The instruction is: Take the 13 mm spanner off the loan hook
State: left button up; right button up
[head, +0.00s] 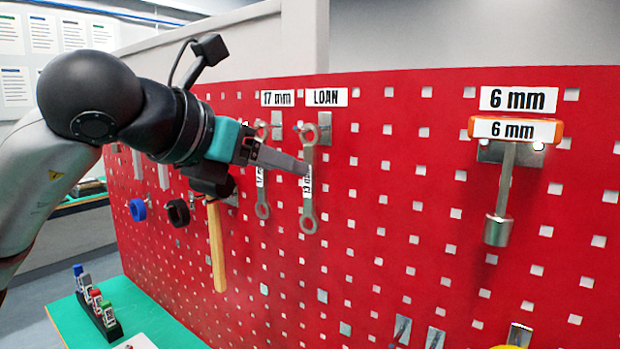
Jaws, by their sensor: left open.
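The 13 mm spanner (309,212) hangs upright on the hook under the LOAN sign (326,97) on the red pegboard. A white label on its shaft is partly hidden by my finger, so its number is hard to read. My left gripper (300,168) is open and reaches in from the left, its visible finger tip at the middle of the spanner's shaft. I cannot tell whether the shaft is between the fingers or whether they touch. My right gripper is not in view.
The 17 mm spanner (262,209) hangs close on the left, under its sign, partly behind my gripper. A wooden-handled tool (216,248) hangs further left. A 6 mm tool with an orange handle (505,185) hangs at right. The board between is mostly clear.

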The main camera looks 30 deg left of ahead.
aim_at(307, 179)
pick_arm(q)
jog(key=x, duration=0.2)
jog(key=p+x, duration=0.1)
jog(key=x, duration=0.2)
jog(key=p+x, duration=0.1)
jog(key=x, duration=0.2)
jog(key=shift+f, duration=0.4)
grip_shut()
dwell(0.3)
